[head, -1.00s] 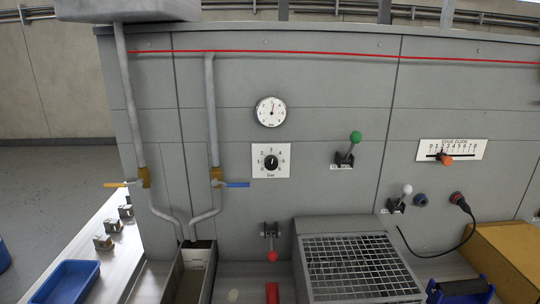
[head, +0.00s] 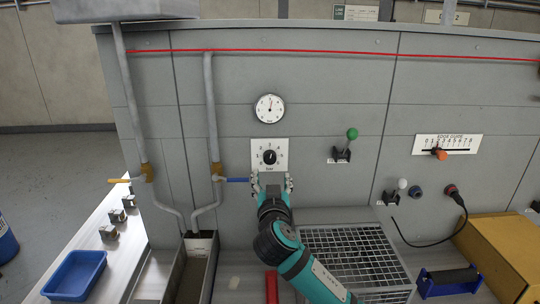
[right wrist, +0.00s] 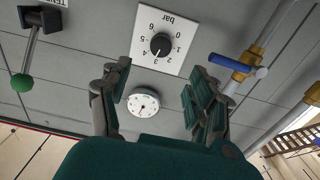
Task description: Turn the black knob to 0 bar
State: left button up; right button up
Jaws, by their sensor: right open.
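The black knob (head: 270,157) sits on a white numbered plate (head: 283,145) marked bar, on the grey panel. It also shows in the right wrist view (right wrist: 160,44), where the plate is upside down; its white mark seems to point near the 3. The round gauge (head: 270,108) is above the plate. My right gripper (head: 272,178) is just below the knob, fingers apart and empty. In the right wrist view its fingers (right wrist: 157,80) are spread, with the knob beyond them and apparently not touched. My left gripper is out of view.
A blue-handled valve (head: 237,180) is close to the left of my right gripper. A green-knobbed lever (head: 352,135) is to the right. Below are a mesh-topped box (head: 350,260) and a red handle (head: 271,287). The panel around the knob is flat.

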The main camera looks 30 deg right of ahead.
aim_at(270, 159)
jog(key=p+x, duration=0.3)
jog(key=x, duration=0.7)
jog(key=shift+r, duration=0.1)
jog(key=shift+w+d+p, duration=0.3)
jog(key=shift+w+p, duration=0.05)
jog(key=shift+w, duration=0.25)
jog(key=shift+c, duration=0.4)
jog(key=c, duration=1.1)
jog(key=shift+o, duration=0.2)
